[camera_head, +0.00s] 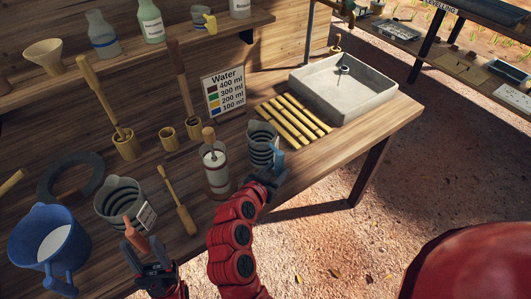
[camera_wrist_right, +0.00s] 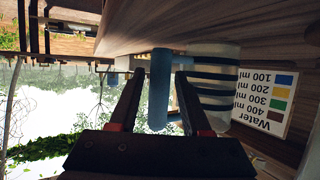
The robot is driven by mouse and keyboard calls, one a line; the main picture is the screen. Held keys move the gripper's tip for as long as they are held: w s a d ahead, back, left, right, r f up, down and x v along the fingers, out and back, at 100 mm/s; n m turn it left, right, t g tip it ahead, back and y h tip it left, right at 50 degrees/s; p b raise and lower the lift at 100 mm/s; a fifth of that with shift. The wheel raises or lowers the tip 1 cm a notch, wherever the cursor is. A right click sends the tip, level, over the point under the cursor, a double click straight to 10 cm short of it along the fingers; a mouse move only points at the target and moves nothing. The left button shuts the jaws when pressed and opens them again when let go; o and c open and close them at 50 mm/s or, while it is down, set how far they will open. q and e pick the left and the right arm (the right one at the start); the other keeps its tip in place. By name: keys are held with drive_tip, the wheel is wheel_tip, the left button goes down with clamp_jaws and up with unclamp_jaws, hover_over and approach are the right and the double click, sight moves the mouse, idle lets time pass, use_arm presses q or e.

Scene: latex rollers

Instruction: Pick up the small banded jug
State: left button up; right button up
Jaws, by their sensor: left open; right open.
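The small banded jug (camera_head: 260,141) stands upright on the bench, clear with dark bands and a blue handle (camera_head: 278,158). My right gripper (camera_head: 270,176) is at the handle, its fingers partly hidden in the head view. In the right wrist view, which is upside down, the handle (camera_wrist_right: 160,95) stands between the open fingers of the right gripper (camera_wrist_right: 158,82). The banded body (camera_wrist_right: 212,82) is just beyond the right finger. I cannot tell whether a finger touches the handle. My left gripper (camera_head: 144,246) is open and empty near the front edge, by a larger banded jug (camera_head: 117,190).
A corked bottle (camera_head: 216,172) stands left of the small jug. A bamboo rack (camera_head: 293,115) and grey basin (camera_head: 370,100) lie to its right. A water sign (camera_head: 223,92) stands behind. A blue jug (camera_head: 30,232) with white liquid is at far left.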

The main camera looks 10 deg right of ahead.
drive_tip(key=shift+x, duration=1.1)
clamp_jaws()
